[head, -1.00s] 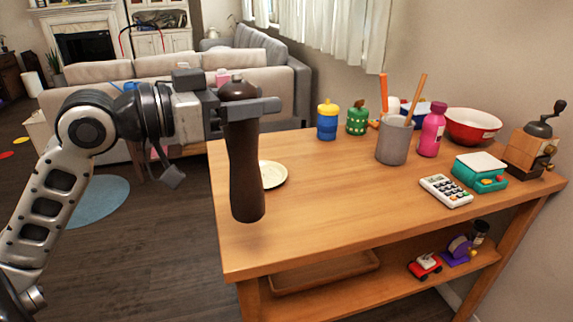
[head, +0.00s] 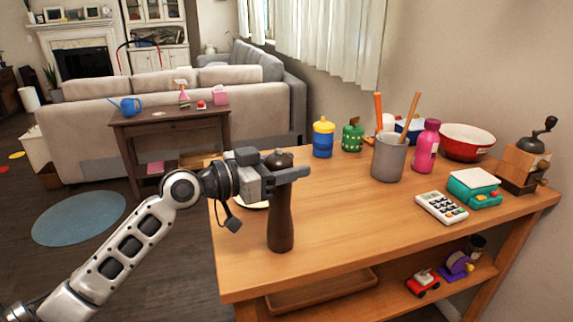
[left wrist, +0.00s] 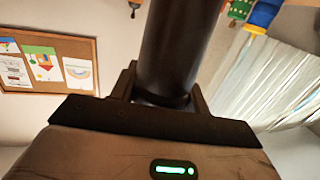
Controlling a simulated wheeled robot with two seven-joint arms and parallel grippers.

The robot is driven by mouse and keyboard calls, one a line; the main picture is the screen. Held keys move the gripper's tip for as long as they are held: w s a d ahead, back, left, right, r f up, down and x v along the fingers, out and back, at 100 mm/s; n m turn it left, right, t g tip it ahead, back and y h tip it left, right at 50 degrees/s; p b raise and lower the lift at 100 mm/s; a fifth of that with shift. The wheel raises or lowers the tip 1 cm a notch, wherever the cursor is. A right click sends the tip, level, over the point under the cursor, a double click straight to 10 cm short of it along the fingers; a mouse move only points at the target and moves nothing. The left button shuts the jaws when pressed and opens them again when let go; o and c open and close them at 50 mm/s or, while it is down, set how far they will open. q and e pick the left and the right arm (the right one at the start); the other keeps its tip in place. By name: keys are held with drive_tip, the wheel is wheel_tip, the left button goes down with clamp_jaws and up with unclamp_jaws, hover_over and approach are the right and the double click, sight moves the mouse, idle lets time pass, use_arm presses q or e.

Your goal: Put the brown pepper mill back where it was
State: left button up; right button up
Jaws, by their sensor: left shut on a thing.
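The brown pepper mill (head: 281,220) is upright at the left part of the wooden table (head: 350,220) in the head view. My left gripper (head: 285,175) is shut on it near its top, just under the knob. The mill's base appears at or just above the tabletop; I cannot tell whether it touches. In the left wrist view the mill's dark body (left wrist: 172,50) stands between the fingers. A pale plate (head: 252,204) lies behind the gripper and is mostly hidden by it. My right gripper is not in view.
A grey utensil cup (head: 388,160), a pink bottle (head: 426,147), a blue-yellow jar (head: 323,140), a green jar (head: 352,138), a calculator (head: 441,207), a teal scale (head: 475,190) and a coffee grinder (head: 522,165) stand right and behind. The table's front middle is clear.

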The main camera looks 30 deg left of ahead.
use_arm(q)
drive_tip(key=shift+f+b, duration=0.2)
drive_tip(key=shift+b, duration=0.1)
drive_tip(key=o, duration=1.2)
drive_tip(key=shift+o, duration=1.4)
